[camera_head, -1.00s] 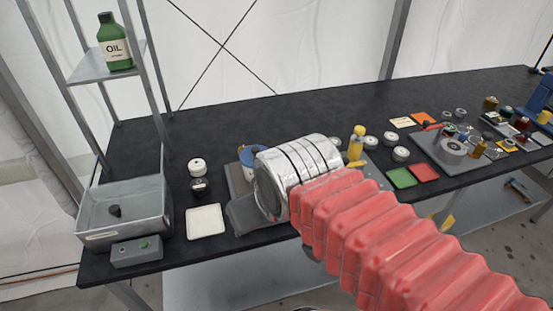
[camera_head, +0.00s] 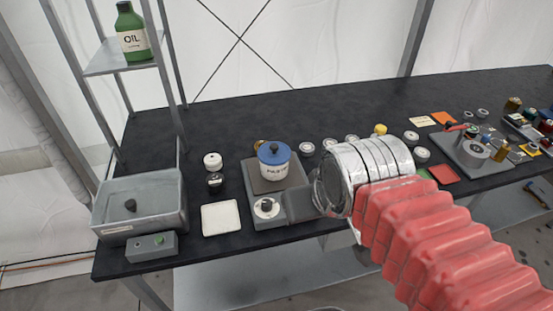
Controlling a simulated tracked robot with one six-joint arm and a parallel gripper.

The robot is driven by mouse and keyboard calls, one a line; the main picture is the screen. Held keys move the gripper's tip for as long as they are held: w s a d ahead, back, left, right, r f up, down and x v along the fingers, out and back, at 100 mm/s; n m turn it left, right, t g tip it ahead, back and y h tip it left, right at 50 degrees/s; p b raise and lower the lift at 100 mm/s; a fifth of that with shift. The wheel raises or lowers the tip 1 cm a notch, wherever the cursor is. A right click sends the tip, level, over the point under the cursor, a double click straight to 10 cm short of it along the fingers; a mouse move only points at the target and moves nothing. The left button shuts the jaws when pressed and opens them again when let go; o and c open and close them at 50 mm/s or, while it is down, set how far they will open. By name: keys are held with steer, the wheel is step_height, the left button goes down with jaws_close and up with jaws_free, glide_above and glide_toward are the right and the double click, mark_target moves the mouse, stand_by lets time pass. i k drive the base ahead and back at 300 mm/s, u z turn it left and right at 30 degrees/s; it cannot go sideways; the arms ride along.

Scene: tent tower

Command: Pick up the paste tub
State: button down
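The paste tub (camera_head: 274,167) is a small white tub with a blue lid and a dark-lettered label too small to read surely. It stands upright on the dark plate (camera_head: 262,186) of a grey device with a round knob (camera_head: 266,207) at its front. My gripper (camera_head: 300,204) is at the left end of my arm, right of and a little nearer than the tub. Only a dark grey part of it shows beyond the silver wrist. Its fingertips cannot be made out, so its opening is unclear. It appears apart from the tub.
A grey metal bin (camera_head: 140,222), a button box (camera_head: 152,246) and a white square tray (camera_head: 220,218) lie left. A shelf post stands behind the bin, with a green oil bottle (camera_head: 131,32) on its shelf. Small round tins line the right.

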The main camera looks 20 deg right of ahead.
mark_target(272, 174)
steer(key=u, duration=0.55)
steer(key=k, duration=1.3)
steer(key=u, duration=0.65)
steer(key=i, duration=1.65)
steer(key=z, duration=0.65)
